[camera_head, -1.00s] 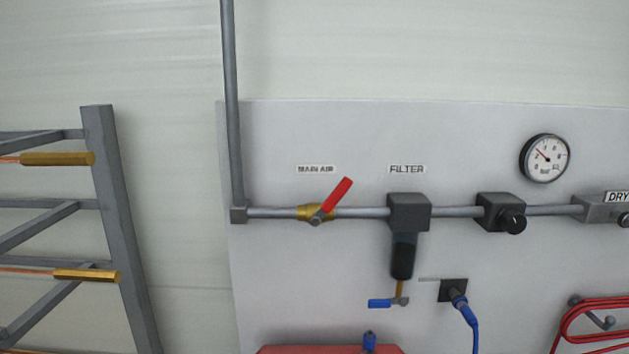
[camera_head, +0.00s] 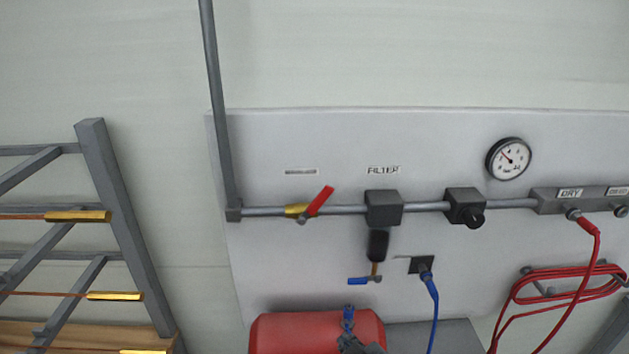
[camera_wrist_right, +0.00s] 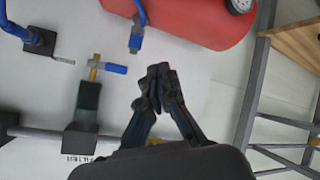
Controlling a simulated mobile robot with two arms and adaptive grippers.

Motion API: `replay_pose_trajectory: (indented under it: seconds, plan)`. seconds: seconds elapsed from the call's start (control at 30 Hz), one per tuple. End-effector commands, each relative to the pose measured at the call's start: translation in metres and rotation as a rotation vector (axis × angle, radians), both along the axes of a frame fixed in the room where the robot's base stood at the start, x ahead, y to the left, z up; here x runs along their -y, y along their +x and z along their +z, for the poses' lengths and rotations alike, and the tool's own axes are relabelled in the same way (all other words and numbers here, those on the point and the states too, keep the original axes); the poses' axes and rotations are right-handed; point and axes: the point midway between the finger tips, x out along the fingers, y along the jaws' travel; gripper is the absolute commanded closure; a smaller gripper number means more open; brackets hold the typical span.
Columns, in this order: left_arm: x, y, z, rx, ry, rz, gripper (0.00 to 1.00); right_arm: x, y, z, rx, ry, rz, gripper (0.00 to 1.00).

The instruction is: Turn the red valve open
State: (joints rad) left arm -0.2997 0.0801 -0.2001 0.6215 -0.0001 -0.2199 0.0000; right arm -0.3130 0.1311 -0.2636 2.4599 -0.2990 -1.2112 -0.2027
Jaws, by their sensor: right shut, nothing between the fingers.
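The red valve lever (camera_head: 320,200) sits on a brass valve body (camera_head: 297,211) on the grey pipe, left of the filter block (camera_head: 383,208). The lever points up and right, at a slant to the pipe. My right gripper (camera_head: 352,344) shows at the bottom edge of the head view, in front of the red tank, below and apart from the lever. In the right wrist view its fingertips (camera_wrist_right: 158,72) are together and empty. The lever is hidden in that view; a bit of brass shows between the fingers. My left gripper is not in view.
The filter bowl has a blue drain lever (camera_head: 358,281). A blue hose (camera_head: 433,302) plugs in beside it. The red tank (camera_head: 285,332) stands below. A grey frame (camera_head: 128,230) with brass rods is at left. A red hose coil (camera_head: 560,285) hangs at right.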

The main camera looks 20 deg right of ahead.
Motion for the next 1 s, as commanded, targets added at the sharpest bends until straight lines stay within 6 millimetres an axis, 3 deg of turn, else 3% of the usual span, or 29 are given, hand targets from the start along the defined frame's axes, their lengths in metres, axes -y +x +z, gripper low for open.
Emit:
replay_pose_trajectory:
  seconds: [0.03, 0.1, 0.2, 0.3, 0.4, 0.57, 0.9, 1.0]
  plan:
    - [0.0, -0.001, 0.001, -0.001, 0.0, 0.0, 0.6, -0.006, 0.024, 0.047, 0.155, -0.071, 0.04, 1.0]
    - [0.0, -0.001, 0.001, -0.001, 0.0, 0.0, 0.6, -0.016, 0.046, 0.104, 0.349, -0.18, 0.087, 1.0]
    - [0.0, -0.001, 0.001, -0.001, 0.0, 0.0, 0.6, -0.031, 0.059, 0.169, 0.571, -0.317, 0.129, 1.0]
    - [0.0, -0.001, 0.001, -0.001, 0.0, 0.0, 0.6, -0.041, 0.061, 0.209, 0.704, -0.41, 0.151, 1.0]
    - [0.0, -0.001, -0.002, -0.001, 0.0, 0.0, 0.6, -0.047, 0.061, 0.225, 0.763, -0.451, 0.157, 1.0]
    - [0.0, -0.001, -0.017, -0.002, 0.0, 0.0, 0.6, -0.046, 0.066, 0.224, 0.774, -0.456, 0.151, 1.0]
    - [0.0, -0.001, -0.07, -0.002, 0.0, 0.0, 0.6, -0.047, 0.085, 0.225, 0.774, -0.454, 0.155, 1.0]
    - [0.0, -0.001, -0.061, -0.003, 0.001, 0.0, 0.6, -0.047, 0.108, 0.237, 0.765, -0.458, 0.156, 1.0]
